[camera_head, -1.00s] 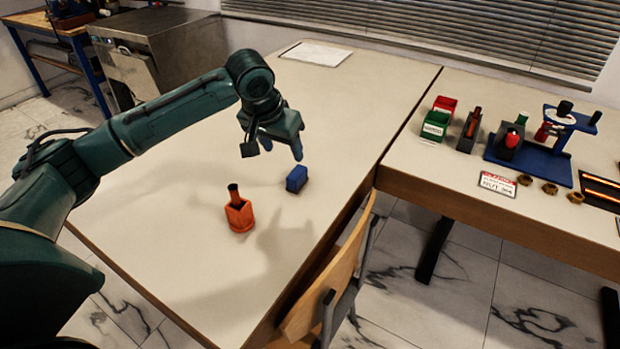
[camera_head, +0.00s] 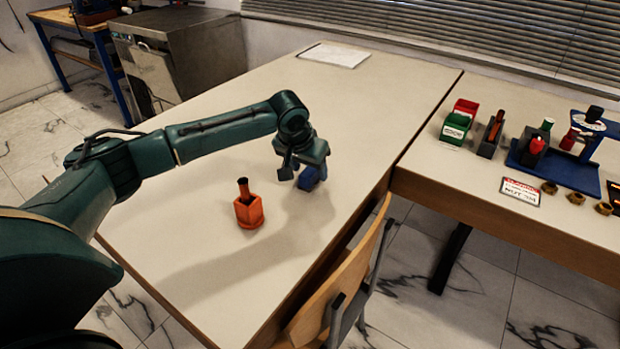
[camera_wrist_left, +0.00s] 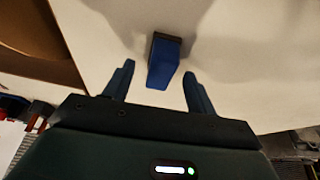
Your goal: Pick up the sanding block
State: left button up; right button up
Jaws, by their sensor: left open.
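The sanding block looks like a small blue block with a dark face. It stands on the light table under my left gripper (camera_head: 303,172), which partly hides it in the head view. In the left wrist view the sanding block (camera_wrist_left: 163,64) shows just ahead of the gap between the two blue fingers. The left gripper (camera_wrist_left: 158,72) is open and empty, with one finger to each side of the block's line. I cannot tell whether the fingertips overlap the block in height. My right gripper is not in view.
An orange holder (camera_head: 249,212) with a dark-topped tool stands left of the block. A wooden chair (camera_head: 335,290) is at the table's right edge. A second table (camera_head: 470,190) carries bins and a blue rig. A white sheet (camera_head: 335,54) lies at the back.

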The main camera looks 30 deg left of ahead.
pick_arm(q)
jog(key=shift+x, duration=1.05)
jog(key=c, duration=1.1)
